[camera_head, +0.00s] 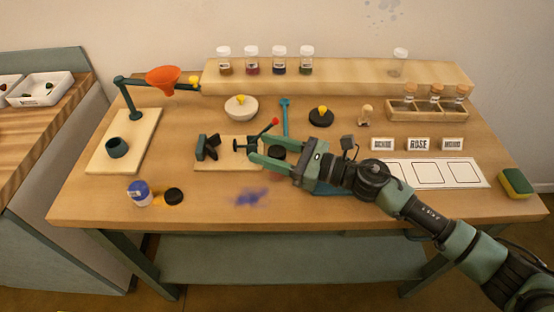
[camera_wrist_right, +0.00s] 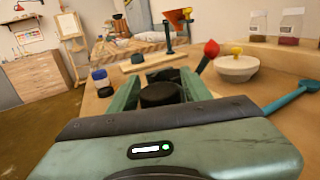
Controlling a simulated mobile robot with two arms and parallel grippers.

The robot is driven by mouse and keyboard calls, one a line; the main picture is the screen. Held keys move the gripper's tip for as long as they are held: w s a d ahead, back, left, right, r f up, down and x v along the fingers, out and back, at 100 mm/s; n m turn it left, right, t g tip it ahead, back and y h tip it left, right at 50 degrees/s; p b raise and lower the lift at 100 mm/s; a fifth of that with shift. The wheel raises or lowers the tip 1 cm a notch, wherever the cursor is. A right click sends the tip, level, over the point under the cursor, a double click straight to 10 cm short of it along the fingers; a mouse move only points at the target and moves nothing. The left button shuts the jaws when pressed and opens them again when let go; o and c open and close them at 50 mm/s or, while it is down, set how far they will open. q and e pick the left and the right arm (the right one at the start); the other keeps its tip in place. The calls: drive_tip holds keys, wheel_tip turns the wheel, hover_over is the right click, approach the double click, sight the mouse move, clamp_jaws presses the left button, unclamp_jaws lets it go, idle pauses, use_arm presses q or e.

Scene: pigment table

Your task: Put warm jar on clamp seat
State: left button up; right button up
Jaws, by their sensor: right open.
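A jar with blue in it (camera_head: 140,194) stands at the table's front left beside a black disc (camera_head: 173,195) and an orange patch; I cannot tell whether it is the warm jar. The clamp has a dark jaw (camera_head: 207,147) and a red-tipped handle (camera_head: 270,125) on a pale board (camera_head: 236,164). My right gripper (camera_head: 253,151) is open at the board's right side. A dark round piece (camera_head: 277,153) shows between its fingers, also in the right wrist view (camera_wrist_right: 160,94); no grip on it is visible. My left gripper is not in view.
Several pigment jars (camera_head: 251,61) stand on the back ledge (camera_head: 350,77). A lidded bowl (camera_head: 241,108), a blue tool (camera_head: 285,116) and a yellow-knobbed black disc (camera_head: 321,118) lie behind the gripper. An orange funnel stand (camera_head: 164,80) is at left. The front middle has only a purple stain.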

drive_tip(key=shift+w+a, duration=0.15)
drive_tip(key=shift+a, duration=0.25)
clamp_jaws()
